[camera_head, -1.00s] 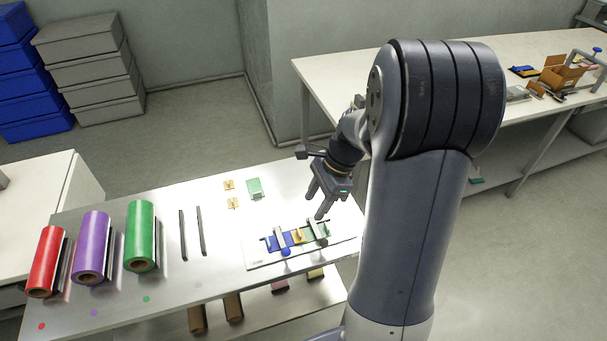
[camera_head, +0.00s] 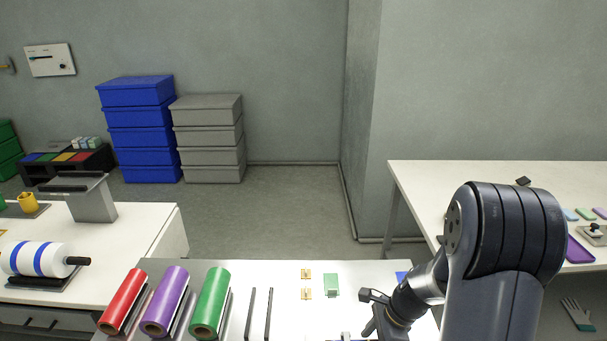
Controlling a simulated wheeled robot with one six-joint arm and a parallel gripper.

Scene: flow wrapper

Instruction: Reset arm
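My gripper (camera_head: 374,328) hangs low at the bottom of the head view, over the right part of the metal table (camera_head: 385,271). Its fingers are small, dark and partly cut off by the frame edge, so whether they are apart cannot be made out. My arm stands at the lower right, bent, with its large dark joint in front of the right-hand table. The fixture below the gripper is mostly out of frame; only a small bit of it (camera_head: 346,336) shows.
Red (camera_head: 124,300), purple (camera_head: 165,300) and green (camera_head: 211,300) film rolls lie on the metal table, beside two dark bars (camera_head: 259,313). Small tan pieces (camera_head: 306,274) and a green piece (camera_head: 331,285) lie near its middle. A white table (camera_head: 400,180) stands at the right, blue boxes (camera_head: 140,130) at the back.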

